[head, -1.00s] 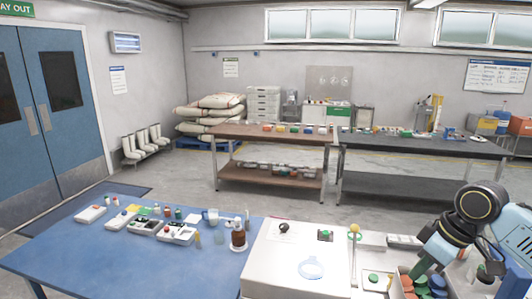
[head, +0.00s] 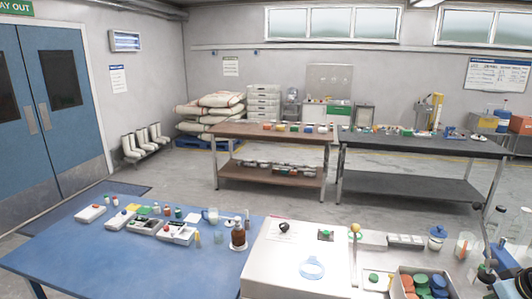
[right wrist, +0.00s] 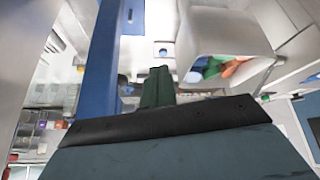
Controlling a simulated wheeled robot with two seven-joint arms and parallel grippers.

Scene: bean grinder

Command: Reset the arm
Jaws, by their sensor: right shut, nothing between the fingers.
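My right arm shows only as a dark piece at the lower right edge of the head view, beside the bin of coloured lids; its fingertips cannot be made out there. In the right wrist view the dark green fingers of my right gripper (right wrist: 157,88) are together and empty. My left gripper is not in view. A white box-shaped unit (head: 290,262) with a black knob, a green button and a blue ring stands at front centre.
The bin (head: 402,271) of red, green and blue lids is at front right; glassware (head: 465,246) stands behind it.

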